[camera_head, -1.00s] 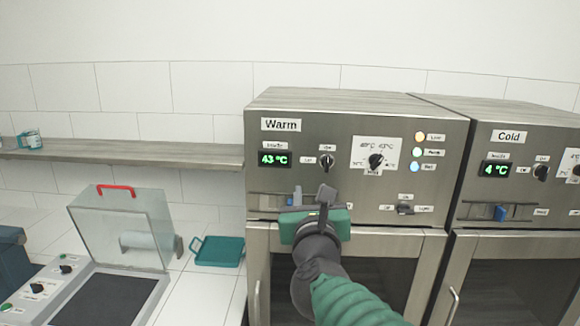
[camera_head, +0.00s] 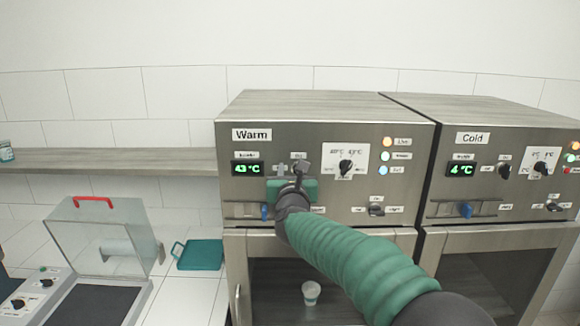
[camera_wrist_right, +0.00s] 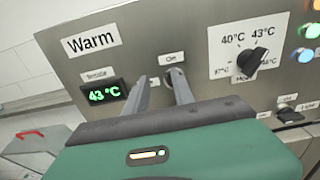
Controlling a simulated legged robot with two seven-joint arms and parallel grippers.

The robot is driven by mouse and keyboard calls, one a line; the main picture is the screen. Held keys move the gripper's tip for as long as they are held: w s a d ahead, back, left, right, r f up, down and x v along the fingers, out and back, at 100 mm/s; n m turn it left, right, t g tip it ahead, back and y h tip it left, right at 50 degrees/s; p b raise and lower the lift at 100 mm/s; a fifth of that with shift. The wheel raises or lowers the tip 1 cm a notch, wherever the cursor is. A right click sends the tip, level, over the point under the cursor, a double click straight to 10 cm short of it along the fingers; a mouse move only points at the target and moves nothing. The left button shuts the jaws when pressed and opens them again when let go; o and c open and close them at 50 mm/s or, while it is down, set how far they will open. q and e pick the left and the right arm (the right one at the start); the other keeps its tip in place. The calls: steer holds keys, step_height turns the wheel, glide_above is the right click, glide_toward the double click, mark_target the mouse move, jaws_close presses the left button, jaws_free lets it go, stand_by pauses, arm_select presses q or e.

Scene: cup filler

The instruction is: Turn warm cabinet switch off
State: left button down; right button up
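The warm cabinet (camera_head: 340,210) fills the middle of the head view, with a "Warm" label and a lit green 43 °C display (camera_head: 247,168). Its rotary switch, under the "Off" label, is mostly hidden behind a finger in the head view. In the right wrist view the dark switch knob (camera_wrist_right: 170,74) shows partly at the tip of the right-hand finger. My right gripper (camera_head: 291,168) is in front of the panel with its two fingers apart. Nothing shows held between them in the right wrist view (camera_wrist_right: 160,80). Whether a finger touches the knob I cannot tell. My left gripper is not in view.
A temperature mode knob (camera_head: 346,168) and lit indicator lamps (camera_head: 387,156) sit right of the switch. A lower switch (camera_head: 377,208) and a blue latch (camera_head: 264,212) are below. The cold cabinet (camera_head: 490,190) stands close at the right. A cup (camera_head: 311,292) shows behind the glass door.

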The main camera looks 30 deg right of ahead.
steer(key=shift+s+d, duration=0.3)
steer(key=shift+d, duration=0.35)
steer(key=shift+s+d, duration=0.3)
steer(key=shift+d, duration=0.4)
jaws_close()
steer(key=shift+a, duration=0.25)
steer(key=c, duration=0.7)
jaws_free()
